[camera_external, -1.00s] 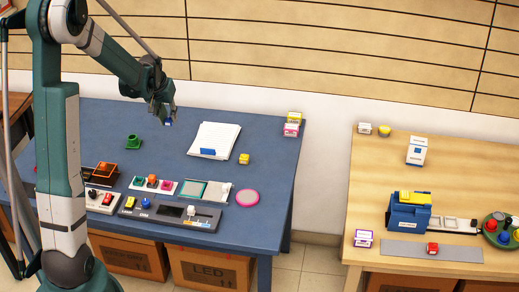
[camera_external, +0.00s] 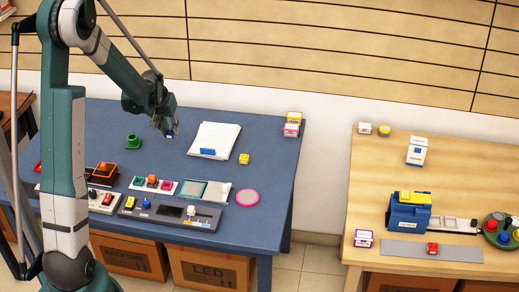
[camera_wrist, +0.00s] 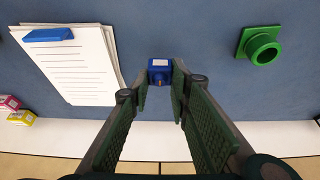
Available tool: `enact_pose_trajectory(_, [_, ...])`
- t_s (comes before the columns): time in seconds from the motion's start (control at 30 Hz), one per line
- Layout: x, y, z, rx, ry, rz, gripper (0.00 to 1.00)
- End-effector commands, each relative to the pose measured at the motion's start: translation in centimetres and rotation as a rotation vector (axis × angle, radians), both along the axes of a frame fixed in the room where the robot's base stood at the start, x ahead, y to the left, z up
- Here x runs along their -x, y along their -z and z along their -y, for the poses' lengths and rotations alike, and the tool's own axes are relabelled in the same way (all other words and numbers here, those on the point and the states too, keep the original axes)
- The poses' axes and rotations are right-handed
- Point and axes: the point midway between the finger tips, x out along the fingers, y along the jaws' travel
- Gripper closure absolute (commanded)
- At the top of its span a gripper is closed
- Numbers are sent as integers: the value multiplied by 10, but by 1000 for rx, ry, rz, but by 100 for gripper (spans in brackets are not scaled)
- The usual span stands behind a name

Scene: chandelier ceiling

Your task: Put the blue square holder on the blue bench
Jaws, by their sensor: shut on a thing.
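The blue square holder (camera_wrist: 158,66) is a small blue block with a pale top and a round part facing the wrist camera. It sits between my fingertips in the wrist view. My gripper (camera_wrist: 160,84) is shut on it. In the external view the holder (camera_external: 170,134) shows as a small blue spot at the tip of my gripper (camera_external: 166,126), over the back middle of the blue bench (camera_external: 95,125). I cannot tell whether the holder touches the bench top.
A green round holder (camera_external: 133,141) stands left of my gripper. Several switches and trays line the front. Bare bench surface lies below my gripper.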

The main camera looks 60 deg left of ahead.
Motion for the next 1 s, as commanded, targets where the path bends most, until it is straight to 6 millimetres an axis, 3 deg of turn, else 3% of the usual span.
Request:
enact_pose_trajectory(0.47, [0, 8, 0, 0, 0, 0, 89])
enact_pose_trajectory(0.8, [0, 38, 0, 0, 0, 0, 89])
enact_pose_trajectory(1.0, [0, 44, 0, 0, 0, 0, 89])
